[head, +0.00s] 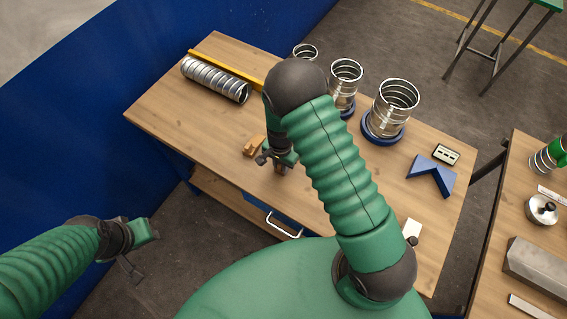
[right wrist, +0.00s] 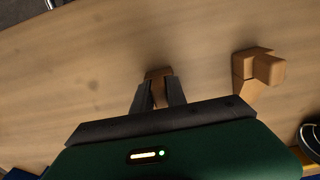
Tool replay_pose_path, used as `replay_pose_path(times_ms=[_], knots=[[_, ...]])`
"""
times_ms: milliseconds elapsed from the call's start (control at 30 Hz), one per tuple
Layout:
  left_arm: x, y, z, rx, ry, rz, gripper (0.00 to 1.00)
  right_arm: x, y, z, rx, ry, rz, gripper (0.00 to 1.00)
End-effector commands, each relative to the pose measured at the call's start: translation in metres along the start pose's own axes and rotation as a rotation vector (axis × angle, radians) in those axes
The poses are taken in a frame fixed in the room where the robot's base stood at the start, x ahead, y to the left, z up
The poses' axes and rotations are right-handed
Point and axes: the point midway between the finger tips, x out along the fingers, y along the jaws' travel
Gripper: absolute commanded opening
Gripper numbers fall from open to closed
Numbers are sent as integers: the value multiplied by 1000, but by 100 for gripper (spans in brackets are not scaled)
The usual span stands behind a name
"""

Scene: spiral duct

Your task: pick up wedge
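A small brown wooden wedge (right wrist: 158,88) lies between the two fingers of my right gripper (right wrist: 159,94) in the right wrist view. The fingers stand close on either side of it; whether they press on it is not clear. In the head view my right gripper (head: 281,169) points down at the table's front edge, and the wedge is mostly hidden there. A second wooden piece (right wrist: 258,75), angular in shape, lies apart to the right in the wrist view; it also shows in the head view (head: 252,147). My left gripper (head: 135,262) hangs off the table at the left, away from the wedge.
On the wooden table (head: 160,105) lie a spiral duct (head: 215,79), a yellow bar (head: 225,68) and a blue angled piece (head: 432,175). Metal duct rings (head: 393,105) on blue bases stand at the back. A second table (head: 495,230) is at the right. The table's left part is clear.

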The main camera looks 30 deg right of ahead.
Motion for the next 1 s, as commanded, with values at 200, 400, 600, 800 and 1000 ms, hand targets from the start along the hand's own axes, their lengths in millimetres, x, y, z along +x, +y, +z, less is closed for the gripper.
replay_pose_path(times_ms=[200, 400, 600, 800, 1000], knots=[[0, 0, 0, 0, -1, 0, 36, -1, 0, 1, -1, -2, 0, 0], [0, 0, 0, 0, 0, 0, 36, -2, -1, 2, -2, -2, 0, 0], [1, 0, 0, 0, 0, 0, 36, -4, -1, 2, -2, -2, -1, 0], [8, 0, 2, 0, 0, 0, 36, -20, -2, 3, -3, -1, -3, 0], [19, 0, 5, 0, 0, 0, 36, -37, 12, 15, -3, -4, 0, 0]])
